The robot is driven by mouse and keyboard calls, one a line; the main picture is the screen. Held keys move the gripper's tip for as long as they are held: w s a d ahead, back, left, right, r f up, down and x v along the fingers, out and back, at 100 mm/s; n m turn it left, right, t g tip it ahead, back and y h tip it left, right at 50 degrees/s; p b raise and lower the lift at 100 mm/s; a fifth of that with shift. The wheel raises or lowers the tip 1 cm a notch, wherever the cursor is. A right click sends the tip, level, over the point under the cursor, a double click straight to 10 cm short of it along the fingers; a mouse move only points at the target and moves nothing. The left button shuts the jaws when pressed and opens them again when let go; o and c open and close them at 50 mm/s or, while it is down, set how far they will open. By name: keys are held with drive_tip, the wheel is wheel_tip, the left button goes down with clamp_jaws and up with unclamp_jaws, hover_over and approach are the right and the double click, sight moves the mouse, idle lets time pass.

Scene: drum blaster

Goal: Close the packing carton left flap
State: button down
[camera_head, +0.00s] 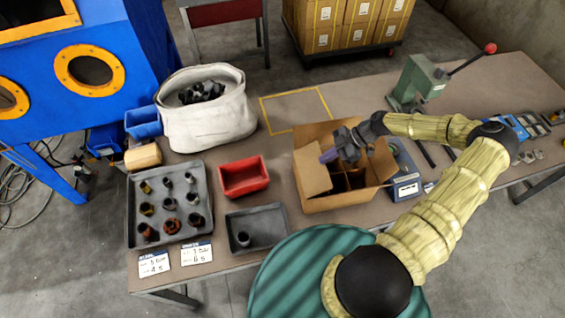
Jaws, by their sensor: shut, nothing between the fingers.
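The packing carton (345,199) is an open cardboard box with inner dividers on the table, right of the middle of the view. Its left flap (312,175) stands up, tilted, on the carton's left side. The right flap (383,160) is also raised, and the back flap (315,134) is up. My gripper (328,157) is over the carton, close to the upper part of the left flap. It is shut and holds nothing. I cannot tell whether it touches the flap. My wrist hides part of the carton's back and opening.
A red bin (243,177) and a grey tray (262,216) with one dark part stand left of the carton. A larger tray (140,232) holds several cylindrical parts. A green press (416,82) stands behind.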

drive_tip(key=f+b, duration=0.1)
drive_tip(key=b, duration=0.1)
drive_tip(key=d+f+b, duration=0.1)
drive_tip(key=f+b, duration=0.1)
drive_tip(key=b, duration=0.1)
drive_tip(key=d+f+b, duration=0.1)
drive_tip(key=f+b, duration=0.1)
drive_tip(key=b, duration=0.1)
drive_tip(key=shift+d+f+b, duration=0.15)
drive_tip(key=shift+f+b, duration=0.05)
drive_tip(key=shift+b, duration=0.15)
idle(0.4)
drive_tip(key=shift+w+r+p, duration=0.1)
drive_tip(key=shift+r+p, duration=0.3)
drive_tip(key=shift+r, duration=0.5)
wheel_tip(320, 180, up, 10)
drive_tip(key=b, duration=0.2)
idle(0.5)
